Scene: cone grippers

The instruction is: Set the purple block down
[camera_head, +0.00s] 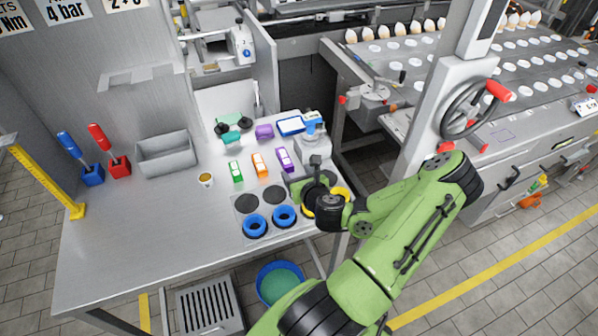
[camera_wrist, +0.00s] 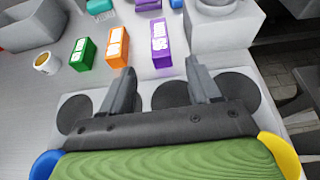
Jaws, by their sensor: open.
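The purple block also shows in the head view (camera_head: 284,160). My gripper (camera_wrist: 161,66) is open, with nothing held between its fingers. In the wrist view the purple block lies just past the fingertips, in line with the gap between them. In the head view my gripper (camera_head: 309,182) is low over the table's right side, partly hidden by my wrist.
A plate with dark round pads and blue rings (camera_head: 255,225) lies in front of the blocks. A grey machine (camera_head: 313,148) stands close behind on the right. The table's left front is clear.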

